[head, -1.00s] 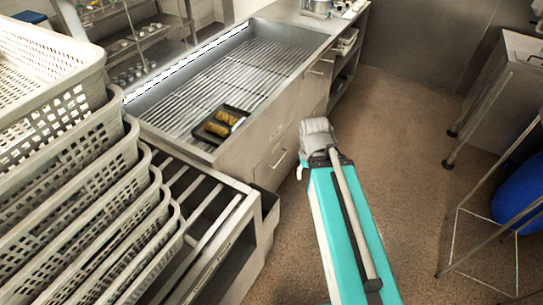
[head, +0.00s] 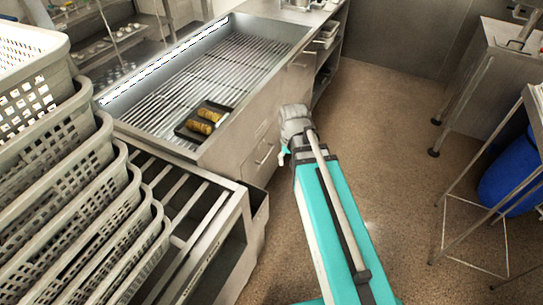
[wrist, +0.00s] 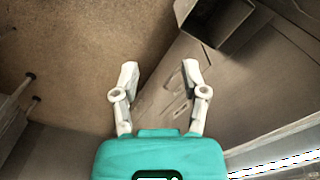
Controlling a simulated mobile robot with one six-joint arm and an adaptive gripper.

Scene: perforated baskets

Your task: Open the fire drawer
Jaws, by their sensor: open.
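The grey metal grill unit (head: 240,125) stands in the middle of the head view, with drawer fronts on its floor-facing side. A drawer front with a bar handle (head: 265,154) shows just left of my arm's end; I cannot tell for sure which one is the fire drawer. In the wrist view the drawer fronts (wrist: 172,88) lie beyond and between my fingers. My gripper (wrist: 160,76) is open and empty, its two pale fingers apart, and touches no handle that I can see. In the head view my gripper is mostly hidden behind the arm.
A black tray (head: 182,131) with yellow food lies on the grill. Stacked perforated baskets (head: 75,215) stand at left beside a slatted metal rack (head: 205,220). An open box (wrist: 216,22) juts out in the wrist view. The brown floor (head: 390,130) to the right is clear.

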